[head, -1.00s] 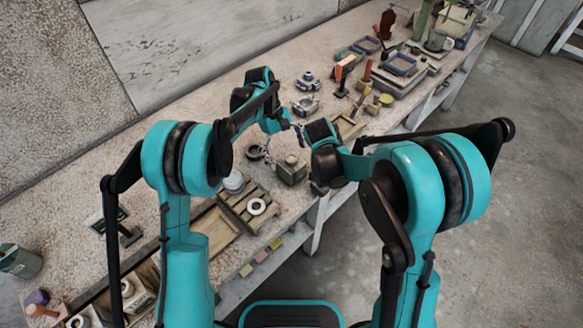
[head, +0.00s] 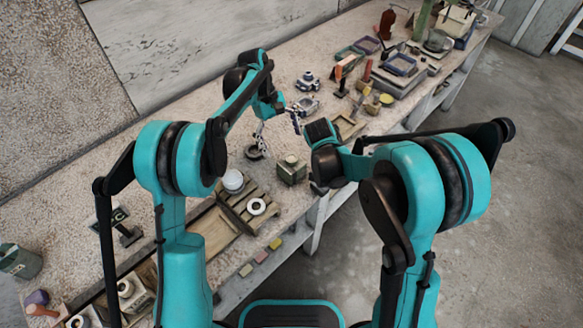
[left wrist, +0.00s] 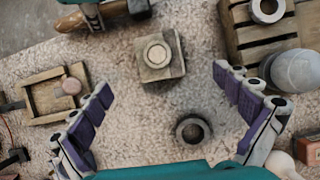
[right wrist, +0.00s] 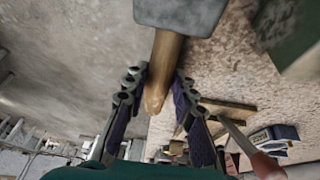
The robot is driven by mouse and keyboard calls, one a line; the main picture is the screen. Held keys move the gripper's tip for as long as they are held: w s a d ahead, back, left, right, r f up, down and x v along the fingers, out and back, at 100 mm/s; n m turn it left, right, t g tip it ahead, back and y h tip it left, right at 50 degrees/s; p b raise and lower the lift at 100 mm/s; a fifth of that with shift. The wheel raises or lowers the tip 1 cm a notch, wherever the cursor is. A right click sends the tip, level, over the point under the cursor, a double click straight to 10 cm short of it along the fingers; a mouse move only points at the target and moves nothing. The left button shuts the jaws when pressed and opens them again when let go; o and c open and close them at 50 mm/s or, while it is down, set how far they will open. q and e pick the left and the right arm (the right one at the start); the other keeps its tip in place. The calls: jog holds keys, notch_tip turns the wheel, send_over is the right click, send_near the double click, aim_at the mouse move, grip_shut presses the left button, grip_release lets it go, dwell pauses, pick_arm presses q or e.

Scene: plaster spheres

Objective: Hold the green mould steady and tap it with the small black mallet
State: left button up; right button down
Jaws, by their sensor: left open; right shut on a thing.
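The green mould (head: 291,172) is a squat greenish-grey block with a round knob on top, standing on the bench. It also shows in the left wrist view (left wrist: 160,56), upright. My left gripper (head: 278,132) is open and empty above the bench, its purple-padded fingers (left wrist: 165,85) spread wide, with the mould just beyond the fingertips in the left wrist view. My right gripper (right wrist: 158,88) is shut on the wooden handle of the mallet, whose dark grey head (right wrist: 180,14) shows at the top of the right wrist view. In the head view my right arm hides the mallet.
A dark ring (left wrist: 193,130) lies on the bench near the mould. A small wooden tray (left wrist: 44,98) lies on the mould's other side.

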pick_arm(q)
jog(key=shift+r, duration=0.15)
jog(key=v, duration=1.1)
jog(key=shift+w+a+r, duration=0.15)
jog(key=shift+w+r, duration=0.1)
jog(key=shift+r, duration=0.05)
